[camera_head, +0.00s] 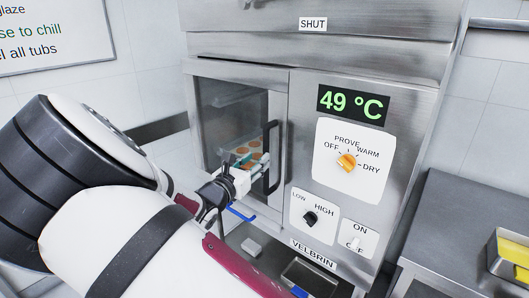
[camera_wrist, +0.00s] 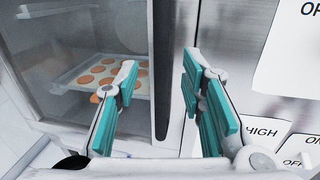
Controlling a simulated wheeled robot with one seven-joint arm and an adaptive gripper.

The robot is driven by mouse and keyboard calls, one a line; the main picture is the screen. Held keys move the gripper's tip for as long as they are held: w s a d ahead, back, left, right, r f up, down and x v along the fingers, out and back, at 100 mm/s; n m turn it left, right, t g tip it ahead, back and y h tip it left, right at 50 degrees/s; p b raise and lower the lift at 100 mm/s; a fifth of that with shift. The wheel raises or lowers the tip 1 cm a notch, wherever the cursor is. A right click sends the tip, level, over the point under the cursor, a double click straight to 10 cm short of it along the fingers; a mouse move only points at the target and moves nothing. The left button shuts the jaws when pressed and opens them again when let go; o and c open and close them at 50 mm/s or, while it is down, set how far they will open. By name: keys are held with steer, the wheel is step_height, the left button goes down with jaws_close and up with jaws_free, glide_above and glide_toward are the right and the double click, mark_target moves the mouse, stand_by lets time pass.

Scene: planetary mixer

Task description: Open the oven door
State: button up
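The oven door (camera_head: 218,78) is a glass door in a steel frame at the left of the steel cabinet, and it looks closed. Its dark upright bar handle (camera_head: 271,155) is on the door's right side. My gripper (camera_head: 240,163) is in front of the lower door, just left of the handle in the head view. In the wrist view my gripper (camera_wrist: 160,75) is open, with teal pads apart. The handle (camera_wrist: 162,65) appears between the two fingers there; contact cannot be told. Part of the lower door is hidden behind my gripper.
A tray (camera_wrist: 70,82) of round brown items shows through the glass. Right of the door are a 49 °C display (camera_head: 352,104), an orange knob (camera_head: 347,162), a black knob (camera_head: 310,218) and an ON/OFF switch (camera_head: 355,243). A steel counter (camera_head: 465,215) stands at the right.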

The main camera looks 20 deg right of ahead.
steer(key=x, duration=0.7)
jaws_close()
